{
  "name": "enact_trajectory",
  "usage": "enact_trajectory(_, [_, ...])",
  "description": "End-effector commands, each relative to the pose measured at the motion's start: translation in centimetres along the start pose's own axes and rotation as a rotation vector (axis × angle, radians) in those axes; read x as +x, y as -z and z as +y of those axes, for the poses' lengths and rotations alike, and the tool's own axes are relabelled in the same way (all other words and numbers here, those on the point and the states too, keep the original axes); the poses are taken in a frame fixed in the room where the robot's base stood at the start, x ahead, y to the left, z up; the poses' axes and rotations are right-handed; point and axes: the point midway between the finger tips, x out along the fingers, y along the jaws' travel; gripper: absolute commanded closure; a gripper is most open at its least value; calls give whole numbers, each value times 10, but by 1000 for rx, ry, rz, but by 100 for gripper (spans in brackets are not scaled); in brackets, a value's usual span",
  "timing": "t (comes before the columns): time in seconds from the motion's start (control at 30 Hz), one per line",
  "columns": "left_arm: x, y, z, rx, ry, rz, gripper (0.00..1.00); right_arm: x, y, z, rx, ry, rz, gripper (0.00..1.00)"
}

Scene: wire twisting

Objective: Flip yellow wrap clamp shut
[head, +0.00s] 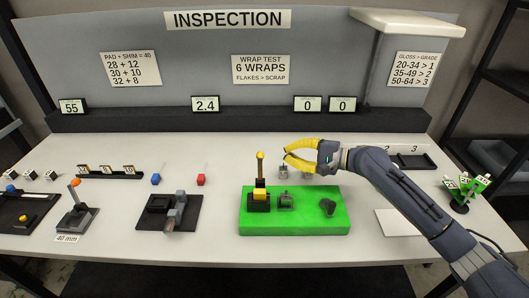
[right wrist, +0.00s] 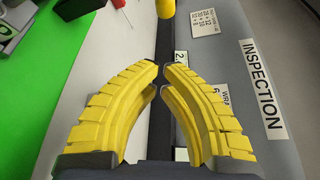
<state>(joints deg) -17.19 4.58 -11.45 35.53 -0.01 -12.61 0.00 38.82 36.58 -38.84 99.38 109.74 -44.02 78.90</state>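The yellow wrap clamp (head: 259,194) sits at the left part of the green block (head: 300,222). Its lever (head: 261,168) stands upright with a yellow knob on top, so the clamp is open. My right gripper (head: 285,155) is just right of the knob, above the table, with yellow curved fingers pointing left. In the right wrist view its tips (right wrist: 161,70) are almost together with nothing between them. A yellow cylindrical end, likely the knob (right wrist: 165,8), shows just beyond the tips, apart from them. My left gripper is not in view.
The green block also carries a grey fixture (head: 286,201) and a dark round part (head: 327,207). Small grey pieces (head: 283,172) stand behind it. A black fixture (head: 169,212) is to the left. A green-tagged stand (head: 463,188) is at far right.

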Motion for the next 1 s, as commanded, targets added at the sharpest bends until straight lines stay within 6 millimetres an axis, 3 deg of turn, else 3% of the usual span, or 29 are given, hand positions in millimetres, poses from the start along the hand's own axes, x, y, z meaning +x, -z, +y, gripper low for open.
enact_trajectory(0.27, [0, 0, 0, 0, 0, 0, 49, 19, -1, -1, 0, 2, -2, 100])
enact_trajectory(0.8, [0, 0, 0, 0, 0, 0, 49, 103, 0, -1, 0, 1, -1, 100])
enact_trajectory(1.0, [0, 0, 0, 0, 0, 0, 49, 87, -15, 0, -2, 1, 1, 100])
